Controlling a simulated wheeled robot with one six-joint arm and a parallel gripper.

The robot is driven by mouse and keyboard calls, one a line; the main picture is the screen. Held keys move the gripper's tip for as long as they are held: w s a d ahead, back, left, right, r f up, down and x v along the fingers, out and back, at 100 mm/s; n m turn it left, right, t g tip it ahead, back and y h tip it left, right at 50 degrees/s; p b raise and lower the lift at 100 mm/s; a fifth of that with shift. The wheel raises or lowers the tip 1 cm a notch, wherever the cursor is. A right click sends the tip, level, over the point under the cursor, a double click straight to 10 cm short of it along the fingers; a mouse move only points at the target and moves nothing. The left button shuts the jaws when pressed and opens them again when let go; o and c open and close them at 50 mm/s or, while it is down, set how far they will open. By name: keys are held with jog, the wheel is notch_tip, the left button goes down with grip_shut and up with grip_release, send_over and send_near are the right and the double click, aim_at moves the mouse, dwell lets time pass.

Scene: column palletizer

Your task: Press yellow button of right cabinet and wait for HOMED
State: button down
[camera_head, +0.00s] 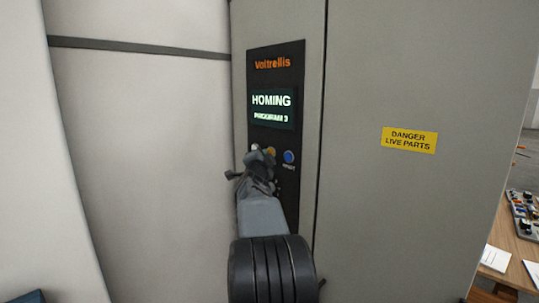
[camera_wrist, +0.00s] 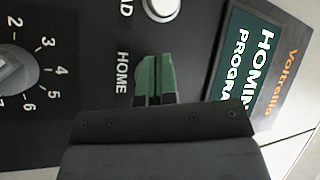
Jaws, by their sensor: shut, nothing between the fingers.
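The right cabinet (camera_head: 365,200) is grey and carries a black control panel (camera_head: 280,55) headed "Voltrellis". Its screen (camera_head: 272,108) reads "HOMING" and "PROGRAM 3"; the screen shows partly in the wrist view (camera_wrist: 245,70). The yellow button (camera_head: 271,151) shows as a small part behind my gripper (camera_head: 262,160) in the head view. In the wrist view my gripper (camera_wrist: 155,75) is shut and empty, its green fingertips at the panel beside the "HOME" label. There the fingers hide the button, so I cannot tell whether they touch it.
A blue button (camera_head: 289,157) is just right of my gripper. A white button (camera_wrist: 161,7) and a numbered dial (camera_wrist: 15,70) are close by on the panel. A yellow danger sign (camera_head: 409,140) is on the cabinet. A wooden table (camera_head: 505,250) stands at the far right.

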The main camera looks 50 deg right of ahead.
jog(key=shift+a, duration=0.1)
dwell(0.3)
jog(key=shift+a, duration=0.65)
jog(key=shift+w+a, duration=0.2)
jog(key=shift+a, duration=2.3)
